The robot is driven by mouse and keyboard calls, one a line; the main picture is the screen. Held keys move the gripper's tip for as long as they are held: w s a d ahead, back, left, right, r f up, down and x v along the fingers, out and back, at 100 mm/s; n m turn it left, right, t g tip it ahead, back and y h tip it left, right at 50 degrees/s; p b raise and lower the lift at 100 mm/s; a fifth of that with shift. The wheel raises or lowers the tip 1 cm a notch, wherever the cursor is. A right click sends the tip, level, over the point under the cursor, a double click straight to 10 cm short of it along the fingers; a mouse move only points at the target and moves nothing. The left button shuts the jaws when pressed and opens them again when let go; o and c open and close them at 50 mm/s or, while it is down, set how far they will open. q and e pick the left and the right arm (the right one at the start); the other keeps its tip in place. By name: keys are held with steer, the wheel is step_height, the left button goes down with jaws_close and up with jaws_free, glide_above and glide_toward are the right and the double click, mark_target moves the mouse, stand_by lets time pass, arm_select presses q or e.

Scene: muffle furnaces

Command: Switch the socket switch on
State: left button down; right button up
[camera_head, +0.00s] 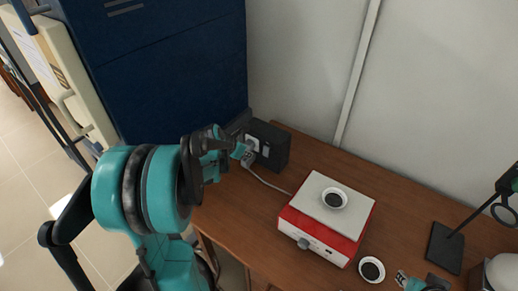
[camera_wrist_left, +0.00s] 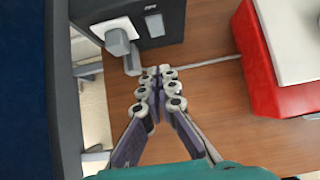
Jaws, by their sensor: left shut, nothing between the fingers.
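A black socket box (camera_head: 271,145) stands at the back left of the wooden table. In the left wrist view the switch (camera_wrist_left: 155,26) and plug (camera_wrist_left: 118,42) show at the top; I cannot tell the switch's position. My left gripper (camera_head: 245,152) is shut and empty, its fingertips (camera_wrist_left: 159,74) just in front of the box, below the switch in the wrist view. My right gripper (camera_head: 402,278) shows only partly at the bottom edge.
A red hotplate (camera_head: 318,236) with a white top holds a small dish (camera_head: 334,198). Another dish (camera_head: 371,269) lies in front. A grey cable (camera_head: 270,184) runs from the plug to the hotplate. A blue cabinet (camera_head: 160,70) stands left; a black stand (camera_head: 445,246) stands right.

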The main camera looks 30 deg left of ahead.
mark_target(266, 152)
arm_select(q)
steer(key=shift+s+f+p, duration=0.25)
steer(key=shift+s+p, duration=0.1)
steer(key=shift+s, duration=0.05)
arm_select(e)
steer(key=shift+r, duration=0.85)
